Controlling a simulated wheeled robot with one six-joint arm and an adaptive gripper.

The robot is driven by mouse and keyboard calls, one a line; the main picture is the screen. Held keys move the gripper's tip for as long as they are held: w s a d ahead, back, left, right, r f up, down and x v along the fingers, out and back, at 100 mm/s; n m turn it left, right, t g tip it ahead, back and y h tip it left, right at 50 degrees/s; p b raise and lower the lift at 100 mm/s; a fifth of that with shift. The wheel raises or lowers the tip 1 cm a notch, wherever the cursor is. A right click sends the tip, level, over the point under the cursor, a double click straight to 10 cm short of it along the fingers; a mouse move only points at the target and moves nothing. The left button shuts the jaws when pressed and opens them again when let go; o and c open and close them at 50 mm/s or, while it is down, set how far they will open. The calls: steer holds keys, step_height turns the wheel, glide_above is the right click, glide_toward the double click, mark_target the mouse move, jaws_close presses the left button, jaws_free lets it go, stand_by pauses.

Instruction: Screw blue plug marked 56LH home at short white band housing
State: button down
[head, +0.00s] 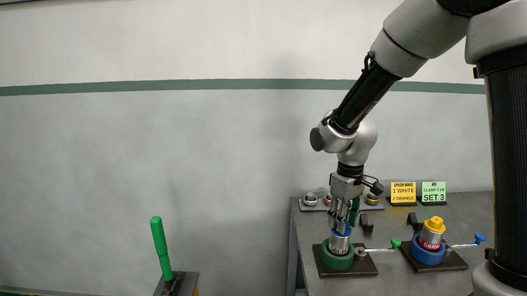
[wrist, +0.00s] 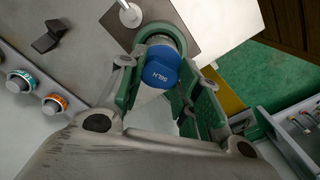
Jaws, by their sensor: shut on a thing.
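The blue plug marked 56LH (wrist: 160,76) sits between the green-padded fingers of my gripper (wrist: 161,68), which is shut on it. In the head view the blue plug (head: 343,231) is at the top of a silver housing (head: 339,244), directly under my gripper (head: 343,222). The housing stands upright in a green round vise (head: 337,261) on a dark base plate. The plug appears to touch the housing mouth; how deep it sits cannot be told. The housing's band is too small to read clearly.
To the right a blue vise (head: 427,256) holds a housing with a yellow plug (head: 434,225). A rail (head: 355,209) with small fittings lies behind. Two signs (head: 403,193) stand at the back. Vise handles stick out sideways. A green upright handle (head: 160,248) is far left.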

stand_by(0.3)
steer(key=n, duration=0.8)
steer(key=c, duration=0.9)
jaws_free()
steer(key=shift+c, duration=0.2)
